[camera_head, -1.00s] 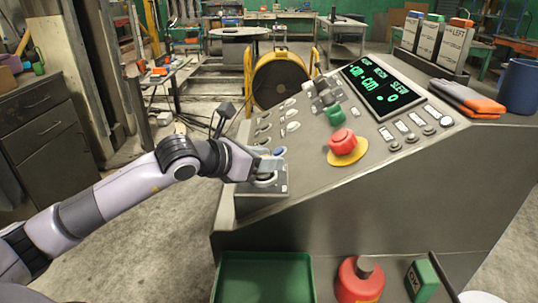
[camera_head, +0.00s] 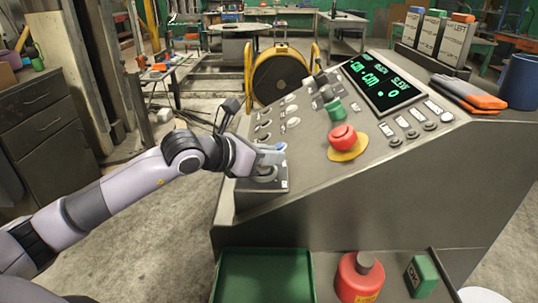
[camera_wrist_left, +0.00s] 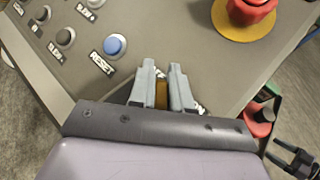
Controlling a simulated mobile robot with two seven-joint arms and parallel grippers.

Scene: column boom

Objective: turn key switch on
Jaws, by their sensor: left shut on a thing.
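The key switch (camera_head: 267,182) sits on a grey plate at the near left corner of the sloped console (camera_head: 330,190). My left gripper (camera_head: 273,156) is at this plate, in from the left. In the left wrist view the two grey fingers of the left gripper (camera_wrist_left: 163,75) are close together, with a brass-coloured piece, seemingly the key (camera_wrist_left: 161,95), between them. The fingers hide most of the switch and its label, so I cannot read its position. My right gripper does not show in the head view.
A blue RESET button (camera_wrist_left: 115,45) is close to the fingers. A red mushroom button (camera_head: 342,138) on a yellow disc is farther right. A green tray (camera_head: 265,277) and a red cylinder (camera_head: 358,280) are below the console front. A lit display (camera_head: 381,84) is at the back.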

